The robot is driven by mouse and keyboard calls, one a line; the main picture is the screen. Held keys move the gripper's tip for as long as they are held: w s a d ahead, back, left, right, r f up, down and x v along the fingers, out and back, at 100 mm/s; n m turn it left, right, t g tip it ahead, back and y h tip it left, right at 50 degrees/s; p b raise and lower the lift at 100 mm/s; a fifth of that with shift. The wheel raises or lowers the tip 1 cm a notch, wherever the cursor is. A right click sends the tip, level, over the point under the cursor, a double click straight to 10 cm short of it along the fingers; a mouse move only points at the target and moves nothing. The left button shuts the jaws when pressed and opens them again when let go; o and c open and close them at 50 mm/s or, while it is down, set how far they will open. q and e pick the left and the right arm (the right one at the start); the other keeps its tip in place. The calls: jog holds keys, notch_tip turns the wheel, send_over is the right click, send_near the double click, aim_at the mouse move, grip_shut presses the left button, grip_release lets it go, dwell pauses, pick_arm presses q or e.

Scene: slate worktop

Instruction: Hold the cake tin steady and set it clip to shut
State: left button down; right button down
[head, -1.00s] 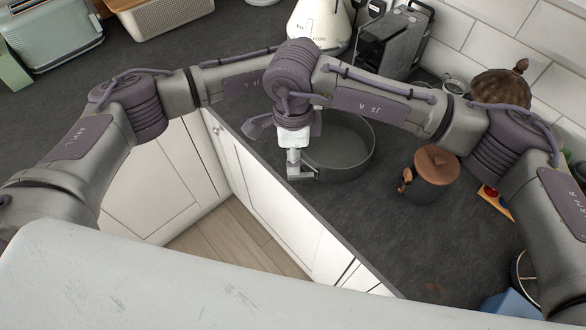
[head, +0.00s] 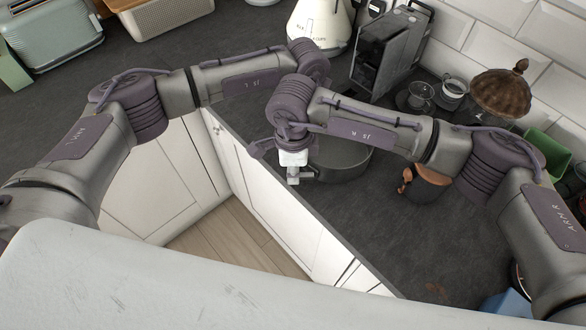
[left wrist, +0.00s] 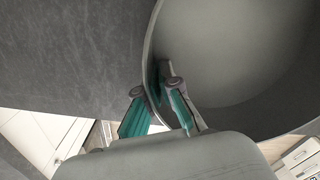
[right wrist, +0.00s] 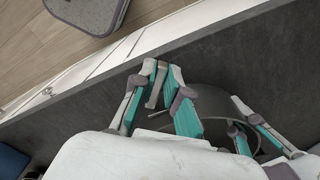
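The grey round cake tin (head: 345,165) stands on the worktop, partly hidden behind my right arm in the head view. In the left wrist view its wall (left wrist: 150,60) runs between the fingers of my left gripper (left wrist: 155,90), one finger inside and one outside, closed on the rim. My left gripper is hidden in the head view but shows by the tin in the right wrist view (right wrist: 237,115). My right gripper (head: 294,178) is at the tin's near-left side. In the right wrist view its fingers (right wrist: 160,75) are closed around the clip's grey lever (right wrist: 155,88).
A coffee machine (head: 390,50), glass cups (head: 420,95) and a brown domed lid (head: 503,92) are behind. The worktop's front edge (head: 340,235) is close to the tin.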

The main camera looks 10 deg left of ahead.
jog(key=shift+w+m, duration=0.15)
jog(key=shift+m, duration=0.15)
jog(key=shift+w+a+m, duration=0.15)
jog(key=shift+w+m, duration=0.35)
jog(key=shift+m, duration=0.7)
jog(key=shift+w+m, duration=0.3)
jog(key=shift+m, duration=0.5)
jog(key=shift+w+m, duration=0.3)
jog(key=shift+m, duration=0.5)
jog(key=c, duration=1.2)
grip_release()
